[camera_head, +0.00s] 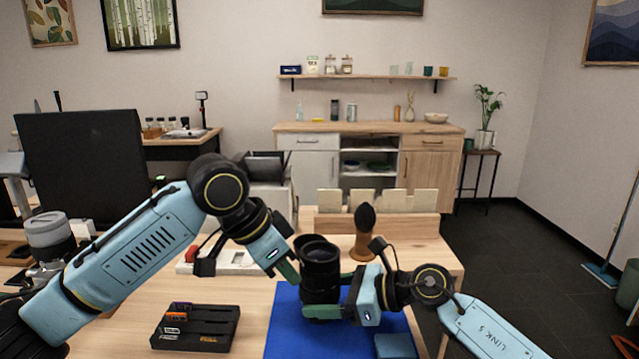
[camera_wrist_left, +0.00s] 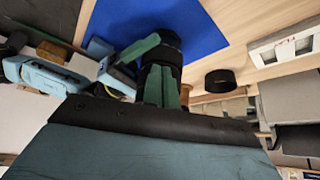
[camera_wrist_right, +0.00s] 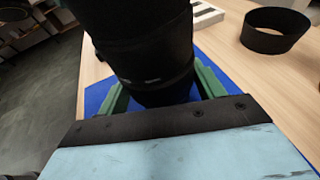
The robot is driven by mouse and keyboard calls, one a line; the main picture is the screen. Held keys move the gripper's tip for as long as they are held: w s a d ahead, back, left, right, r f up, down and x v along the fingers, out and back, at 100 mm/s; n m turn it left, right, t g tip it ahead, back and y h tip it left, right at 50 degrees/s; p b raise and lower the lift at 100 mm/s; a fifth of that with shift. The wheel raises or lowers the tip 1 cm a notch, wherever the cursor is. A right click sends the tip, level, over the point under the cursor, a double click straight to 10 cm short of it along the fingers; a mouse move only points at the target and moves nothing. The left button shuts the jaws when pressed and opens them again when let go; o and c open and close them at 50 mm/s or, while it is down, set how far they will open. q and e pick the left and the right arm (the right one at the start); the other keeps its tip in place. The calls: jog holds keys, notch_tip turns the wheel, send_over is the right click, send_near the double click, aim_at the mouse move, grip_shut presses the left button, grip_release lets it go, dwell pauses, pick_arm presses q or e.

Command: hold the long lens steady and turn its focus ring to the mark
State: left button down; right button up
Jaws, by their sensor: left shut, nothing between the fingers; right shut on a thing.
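The long lens (camera_head: 321,268) is black and stands upright on a blue mat (camera_head: 283,335). My right gripper (camera_head: 318,312) is shut around the lens's lower part; the right wrist view shows the lens (camera_wrist_right: 150,60) between its green fingers (camera_wrist_right: 160,95). My left gripper (camera_head: 290,274) is shut and empty, beside the lens's upper left side. In the left wrist view its closed fingers (camera_wrist_left: 162,88) overlap the lens (camera_wrist_left: 166,48); I cannot tell whether they touch it. The focus ring's mark cannot be made out.
A black open ring (camera_wrist_right: 275,30) stands on the wooden table behind the lens. A black tray (camera_head: 222,338) holding small items lies left of the mat. A teal block (camera_head: 396,346) is at the mat's front right.

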pick_arm(q)
notch_tip(320, 180, up, 6)
dwell(0.5)
pick_arm(e)
jog(key=o, duration=0.8)
jog(key=shift+o, duration=0.2)
